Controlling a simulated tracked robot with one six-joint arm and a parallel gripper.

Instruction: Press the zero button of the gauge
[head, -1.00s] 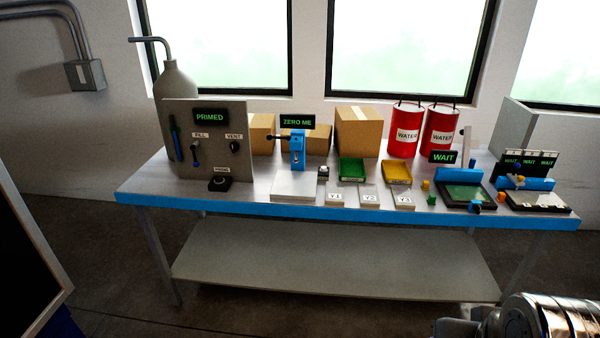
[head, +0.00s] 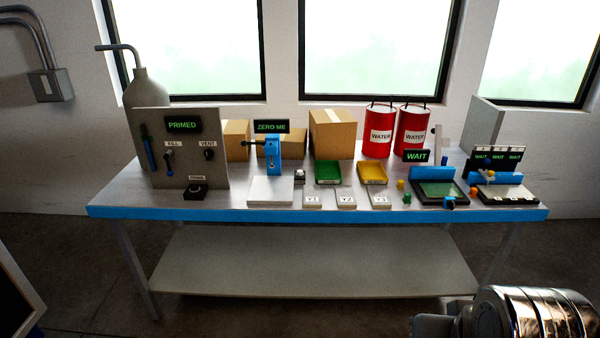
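The gauge (head: 273,156) is a blue upright stand with a dark side handle, on a pale base plate (head: 270,191) left of the middle of the bench. A dark sign (head: 271,127) above it reads ZERO ME in green. A small dark box with a pale top (head: 299,177), which looks like the zero button, sits just right of the base plate. My gripper is not in view. Only a shiny metal part of my arm shows at the bottom right, well in front of the bench and apart from the gauge.
The bench (head: 320,215) has a blue front edge. A grey panel (head: 215,170) reading PRIMED stands left of the gauge. A green tray (head: 328,173), a yellow tray (head: 373,174) and tiles Y1 to Y3 lie to the right. Floor in front is clear.

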